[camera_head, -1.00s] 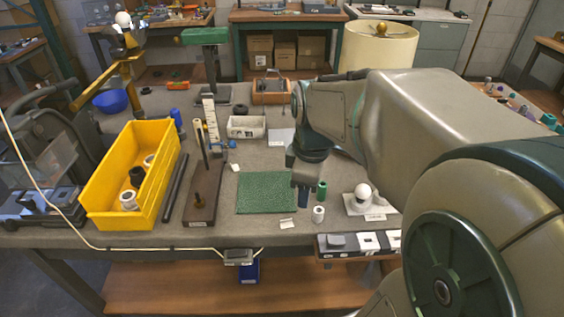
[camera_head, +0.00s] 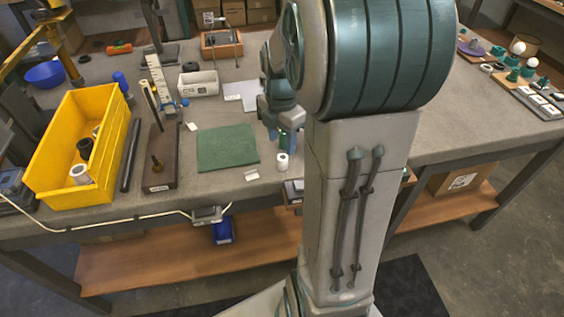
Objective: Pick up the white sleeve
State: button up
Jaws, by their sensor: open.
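A small white sleeve (camera_head: 282,161) stands upright on the grey workbench, right of the green mat (camera_head: 227,148) and near the bench's front edge. My gripper (camera_head: 283,134) points down just behind and above it in the picture. The gripper is open, with nothing visible between its fingers; the fingertips are small and partly hidden. A green piece beside the fingers is hard to tell from them. Another white ring-like part (camera_head: 79,174) lies in the yellow bin (camera_head: 52,184).
A dark wooden base with a rod (camera_head: 160,165) stands left of the mat. My arm hides the bench right of the sleeve.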

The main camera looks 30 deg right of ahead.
aim_at(283, 158)
notch_tip(283, 158, down, 7)
jog(key=shift+d+f, duration=0.15)
grip_shut()
dwell(0.4)
